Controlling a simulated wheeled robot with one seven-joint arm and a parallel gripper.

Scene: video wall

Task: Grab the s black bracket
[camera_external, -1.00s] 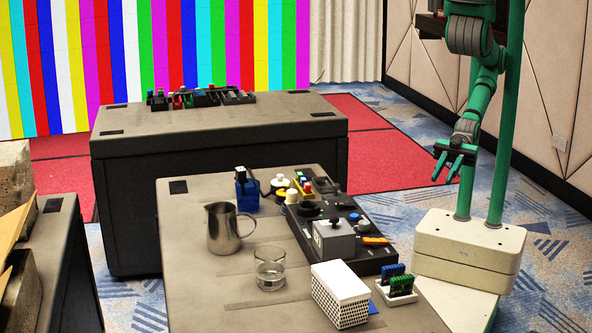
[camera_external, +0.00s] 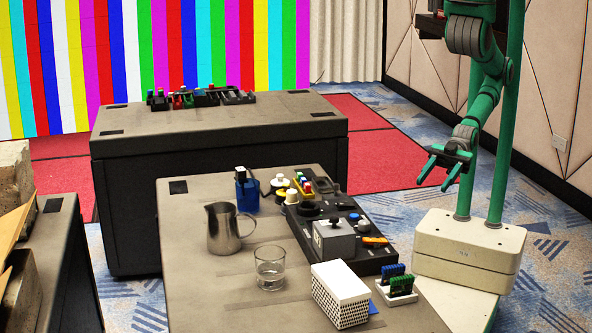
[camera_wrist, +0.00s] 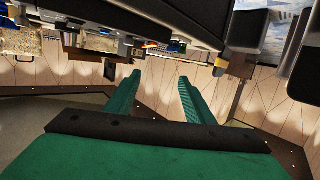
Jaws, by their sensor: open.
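My gripper (camera_external: 433,184) is open and empty. It hangs above the floor to the right of the near table, well apart from everything on it. Its two green fingers also show spread apart in the wrist view (camera_wrist: 157,76). I cannot single out the black bracket with certainty. The wrist view shows dark shapes above the fingers that I cannot identify.
The near table (camera_external: 205,290) also holds a metal pitcher (camera_external: 224,230), a glass (camera_external: 269,270), a white patterned box (camera_external: 341,296) and a rack with green and blue cards (camera_external: 401,296). A farther table (camera_external: 220,125) carries several small items. My base stands close to the near table's right side.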

